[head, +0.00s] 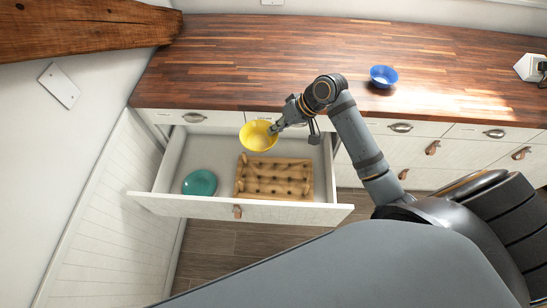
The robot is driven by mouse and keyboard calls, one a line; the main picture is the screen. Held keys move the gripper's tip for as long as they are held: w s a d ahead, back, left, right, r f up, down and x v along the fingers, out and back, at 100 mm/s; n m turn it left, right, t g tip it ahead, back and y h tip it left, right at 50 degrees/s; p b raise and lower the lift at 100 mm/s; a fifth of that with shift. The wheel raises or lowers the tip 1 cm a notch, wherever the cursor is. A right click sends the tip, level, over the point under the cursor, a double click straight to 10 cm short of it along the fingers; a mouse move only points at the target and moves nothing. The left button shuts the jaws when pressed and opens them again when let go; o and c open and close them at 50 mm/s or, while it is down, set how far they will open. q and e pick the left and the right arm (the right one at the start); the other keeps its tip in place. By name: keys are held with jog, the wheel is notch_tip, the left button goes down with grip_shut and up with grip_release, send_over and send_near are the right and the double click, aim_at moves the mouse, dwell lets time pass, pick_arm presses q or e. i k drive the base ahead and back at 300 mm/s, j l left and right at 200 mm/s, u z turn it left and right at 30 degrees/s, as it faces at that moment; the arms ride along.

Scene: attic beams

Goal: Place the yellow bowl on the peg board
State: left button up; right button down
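The yellow bowl (258,135) is held upright above the open drawer, over the back edge of the wooden peg board (273,189). My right gripper (274,129) is at the bowl's right rim and looks shut on it. The peg board lies inside the drawer, toward its right side, with rows of short pegs and nothing on it. My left gripper is not in view.
The open drawer (240,208) also holds a teal bowl (200,183) at its left. A blue bowl (383,76) stands on the wooden countertop (230,65). Most of the countertop is clear.

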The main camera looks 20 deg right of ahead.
aim_at(275, 177)
jog(key=l+u, duration=0.45)
jog(key=k+l+u, duration=0.1)
jog(key=u, duration=0.3)
jog(key=k+l+u, duration=0.1)
jog(key=l+u, duration=0.35)
jog(key=k+l+u, duration=0.1)
jog(key=k+l, duration=0.25)
jog(key=l, duration=0.15)
jog(key=k+l+u, duration=0.1)
jog(key=k+l, duration=0.25)
jog(key=l, duration=0.15)
